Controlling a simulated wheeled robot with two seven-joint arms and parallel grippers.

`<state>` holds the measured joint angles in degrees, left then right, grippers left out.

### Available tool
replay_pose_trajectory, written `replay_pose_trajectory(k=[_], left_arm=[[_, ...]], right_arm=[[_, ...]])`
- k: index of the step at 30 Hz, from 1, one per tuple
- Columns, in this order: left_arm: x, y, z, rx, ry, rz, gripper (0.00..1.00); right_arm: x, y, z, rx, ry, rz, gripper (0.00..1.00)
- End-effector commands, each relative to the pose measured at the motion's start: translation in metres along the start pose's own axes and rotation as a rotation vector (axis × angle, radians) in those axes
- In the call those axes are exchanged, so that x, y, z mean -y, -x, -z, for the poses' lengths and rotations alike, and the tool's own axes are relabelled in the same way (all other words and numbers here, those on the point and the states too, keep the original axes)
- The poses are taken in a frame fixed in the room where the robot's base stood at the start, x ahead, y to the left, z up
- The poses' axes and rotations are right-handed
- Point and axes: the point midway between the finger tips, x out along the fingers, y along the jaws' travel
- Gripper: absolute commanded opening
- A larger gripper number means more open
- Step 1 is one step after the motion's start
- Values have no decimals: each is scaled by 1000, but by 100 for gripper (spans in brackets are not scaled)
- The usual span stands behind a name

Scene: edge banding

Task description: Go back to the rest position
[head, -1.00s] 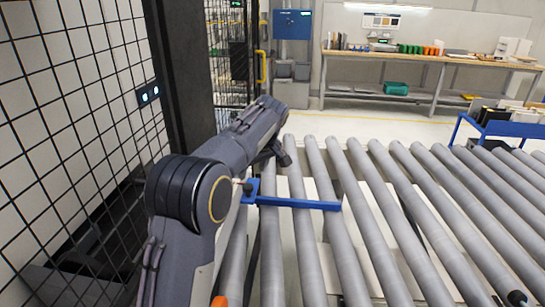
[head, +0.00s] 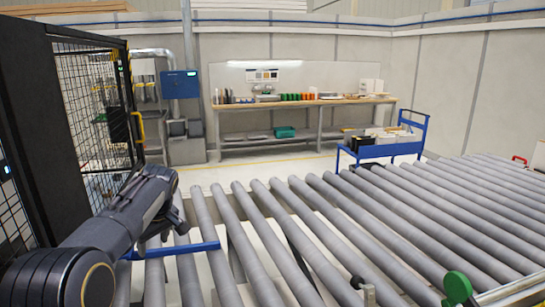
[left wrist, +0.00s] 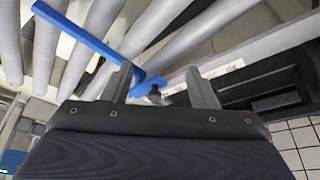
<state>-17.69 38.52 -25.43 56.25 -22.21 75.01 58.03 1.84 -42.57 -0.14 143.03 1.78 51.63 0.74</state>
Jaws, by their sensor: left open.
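My left arm comes in from the lower left in the head view, with its left gripper (head: 172,222) low over the near-left rollers, partly hidden by the wrist. In the left wrist view the two fingers of the left gripper (left wrist: 161,86) stand apart with nothing held between them. A blue bar (head: 180,249) lies across the rollers just in front of the gripper. It also shows beyond the fingertips in the left wrist view (left wrist: 78,31). My right gripper is in neither view.
The roller conveyor (head: 290,225) fills the front and right. A black mesh fence (head: 95,110) stands close on the left. A blue cart (head: 385,150) stands behind the conveyor, and a workbench (head: 310,102) is against the back wall. A green round part (head: 458,287) is at the lower right.

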Motion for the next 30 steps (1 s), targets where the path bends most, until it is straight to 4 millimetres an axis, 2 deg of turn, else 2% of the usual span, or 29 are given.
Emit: replay_pose_trajectory(k=[10,17,20,23,27,30], left_arm=[[50,13,-11,112,-73,-95,53],[100,29,-39,200,-170,-219,53],[130,42,-64,234,-238,-308,53],[165,57,-102,249,-331,-417,53],[209,71,-166,226,-469,-557,53],[233,72,-212,187,-561,-627,53]], right_arm=[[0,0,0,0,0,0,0],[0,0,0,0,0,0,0],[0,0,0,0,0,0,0],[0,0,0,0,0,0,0],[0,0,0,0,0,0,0],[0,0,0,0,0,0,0]])
